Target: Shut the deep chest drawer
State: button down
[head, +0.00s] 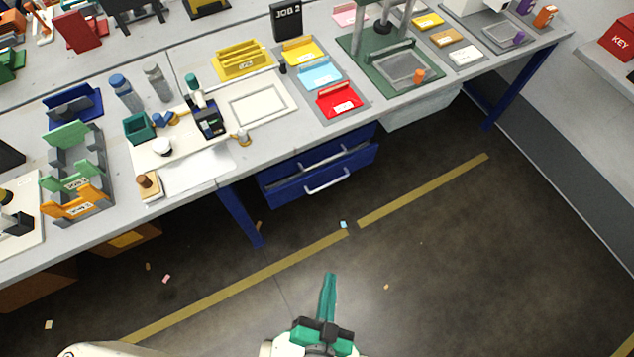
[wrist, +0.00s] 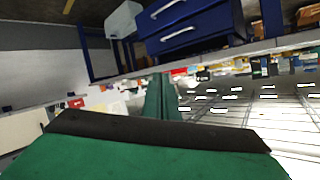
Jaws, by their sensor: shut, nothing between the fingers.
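A blue drawer chest (head: 284,179) stands under the workbench in the head view. It has two pale bar handles, one above the other. The lower drawer front (head: 347,174) seems to stand out past the upper one, but how far is hard to tell. The chest also shows at the top of the wrist view (wrist: 205,27), tilted, with both handles. My gripper (head: 329,277), with teal fingers, is shut and empty. It is over the floor, in front of the chest and apart from it. Its closed fingers also show in the wrist view (wrist: 161,95).
The workbench (head: 220,180) above the chest carries trays, bottles and a green press frame. A blue table leg (head: 241,217) stands left of the chest. A pale bin (head: 420,107) hangs to its right. The floor (head: 420,250) between gripper and chest is mostly clear, with small scraps.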

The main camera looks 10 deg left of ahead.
jog(key=w+f+m+g, duration=0.2)
jog(key=w+f+m, duration=0.5)
jog(key=f, duration=0.2)
jog(key=m+g+y, duration=0.4)
jog(key=m+y, duration=0.2)
jog(key=m, duration=1.2)
send_near(307, 179)
notch_tip(307, 179, down, 3)
jog(key=w+a, duration=0.1)
jog(key=w, duration=0.1)
jog(key=shift+w+a+f, duration=0.25)
jog(key=shift+w+a, duration=0.45)
jog(key=shift+a, duration=0.05)
jog(key=shift+w, duration=0.15)
